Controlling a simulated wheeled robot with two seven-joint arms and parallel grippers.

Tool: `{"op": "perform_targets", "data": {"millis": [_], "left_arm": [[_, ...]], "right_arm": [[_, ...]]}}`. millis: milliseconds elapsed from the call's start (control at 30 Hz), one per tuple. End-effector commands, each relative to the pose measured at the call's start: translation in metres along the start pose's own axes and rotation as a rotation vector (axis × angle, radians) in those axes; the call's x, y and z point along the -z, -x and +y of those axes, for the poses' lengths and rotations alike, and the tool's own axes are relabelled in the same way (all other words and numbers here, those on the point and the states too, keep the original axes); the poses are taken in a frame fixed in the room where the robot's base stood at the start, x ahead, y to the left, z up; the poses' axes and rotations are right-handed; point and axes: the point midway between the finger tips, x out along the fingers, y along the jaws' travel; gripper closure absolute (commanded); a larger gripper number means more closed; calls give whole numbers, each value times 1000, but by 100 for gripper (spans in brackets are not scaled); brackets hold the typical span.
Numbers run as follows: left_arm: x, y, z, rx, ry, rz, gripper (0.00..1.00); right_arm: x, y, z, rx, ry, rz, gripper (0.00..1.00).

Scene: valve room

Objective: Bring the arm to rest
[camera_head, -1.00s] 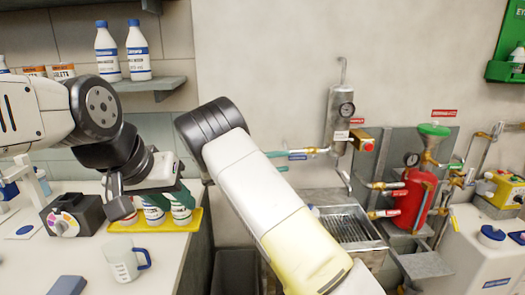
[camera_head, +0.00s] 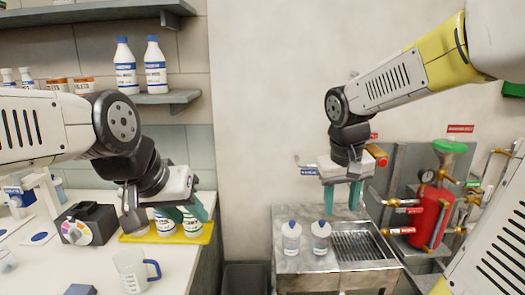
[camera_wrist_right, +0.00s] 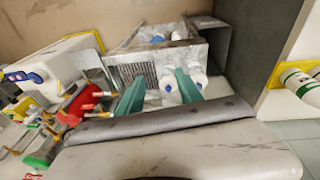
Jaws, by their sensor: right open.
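My right gripper (camera_head: 341,196) hangs fingers down in front of the wall, above the metal sink unit (camera_head: 345,265). Its two teal fingers are apart with nothing between them. In the right wrist view the right gripper (camera_wrist_right: 158,92) also shows spread fingers, with the sink and bottles beyond. I cannot see anything held.
Two clear blue-capped bottles (camera_head: 291,238) stand on the sink's left side. A red tank (camera_head: 430,215) with pipes and valves is at right. A measuring jug (camera_head: 131,270) and a dark dial box (camera_head: 85,224) are on the left counter. A shelf (camera_head: 155,98) holds white bottles.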

Motion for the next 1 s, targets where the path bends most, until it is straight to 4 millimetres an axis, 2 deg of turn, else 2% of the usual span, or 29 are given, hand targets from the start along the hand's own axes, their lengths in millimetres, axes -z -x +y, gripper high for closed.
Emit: {"op": "perform_targets", "data": {"millis": [33,200,400,600,1000], "left_arm": [[0,0,0,0,0,0,64],[0,0,0,0,0,0,64],[0,0,0,0,0,0,64],[0,0,0,0,0,0,64],[0,0,0,0,0,0,64]], "right_arm": [[-13,11,-3,45,-17,43,57],[-48,38,-20,168,-49,179,57],[-77,57,-37,242,-73,314,57],[-87,62,-44,263,-81,366,57],[-87,63,-44,264,-81,368,57]]}}
